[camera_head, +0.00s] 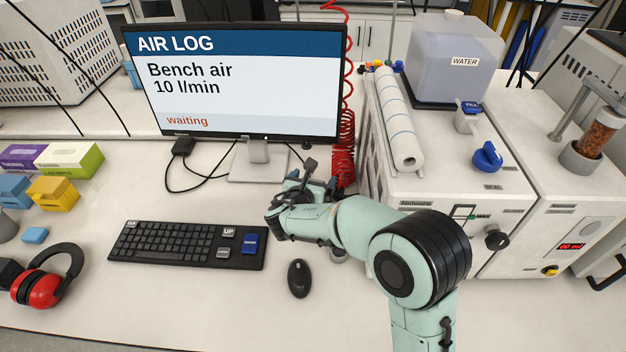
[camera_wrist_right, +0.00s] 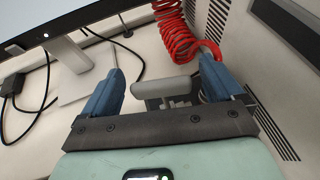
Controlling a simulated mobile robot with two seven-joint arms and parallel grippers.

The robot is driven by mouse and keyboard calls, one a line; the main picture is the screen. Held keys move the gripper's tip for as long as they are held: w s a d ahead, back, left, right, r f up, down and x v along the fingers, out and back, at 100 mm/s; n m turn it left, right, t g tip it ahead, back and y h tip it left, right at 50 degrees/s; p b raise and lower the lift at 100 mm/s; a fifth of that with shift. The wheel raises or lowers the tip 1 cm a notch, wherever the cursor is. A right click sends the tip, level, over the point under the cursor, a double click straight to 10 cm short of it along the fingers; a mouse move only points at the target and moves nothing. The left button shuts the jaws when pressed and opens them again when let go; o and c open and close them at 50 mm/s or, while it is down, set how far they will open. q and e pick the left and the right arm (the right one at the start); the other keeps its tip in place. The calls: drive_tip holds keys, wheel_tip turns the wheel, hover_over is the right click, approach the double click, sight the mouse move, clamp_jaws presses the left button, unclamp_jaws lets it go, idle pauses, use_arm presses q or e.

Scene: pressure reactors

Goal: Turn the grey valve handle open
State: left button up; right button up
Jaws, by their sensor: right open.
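The grey valve handle (camera_wrist_right: 166,87) shows in the right wrist view as a pale grey crossbar on a short grey body. It lies between the two blue fingers of my right gripper (camera_wrist_right: 160,68), with a gap to the left finger. The right finger is close to the bar's right end, and I cannot tell if they touch. My right gripper is open; in the head view (camera_head: 318,180) it is in front of the monitor stand, beside the white cabinet. My left gripper is not in view.
A red coiled hose (camera_wrist_right: 186,25) runs behind the handle. The monitor (camera_head: 240,85) reads "Bench air 10 l/min" and "waiting". A white cabinet (camera_head: 455,190) stands to the right. The keyboard (camera_head: 185,245) and mouse (camera_head: 299,279) lie on the bench in front.

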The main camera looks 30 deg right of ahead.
drive_tip(key=c, duration=1)
drive_tip(key=shift+o, duration=0.2)
drive_tip(key=n+t+y+b, duration=0.1)
drive_tip(key=n+y+b, duration=0.1)
drive_tip(key=b, duration=0.1)
drive_tip(key=shift+s+d+f+t, duration=0.1)
drive_tip(key=shift+f+t, duration=0.1)
drive_tip(key=shift+t, duration=0.2)
drive_tip(key=shift+r+n+t+y, duration=0.15)
drive_tip(key=shift+n+t+y, duration=0.15)
drive_tip(key=shift+n+y, duration=0.15)
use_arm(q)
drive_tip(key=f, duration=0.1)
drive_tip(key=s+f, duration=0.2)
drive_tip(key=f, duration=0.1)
use_arm(e)
drive_tip(key=o, duration=1)
drive_tip(key=shift+c, duration=0.2)
drive_tip(key=v, duration=1.3)
drive_tip(key=shift+a, duration=0.35)
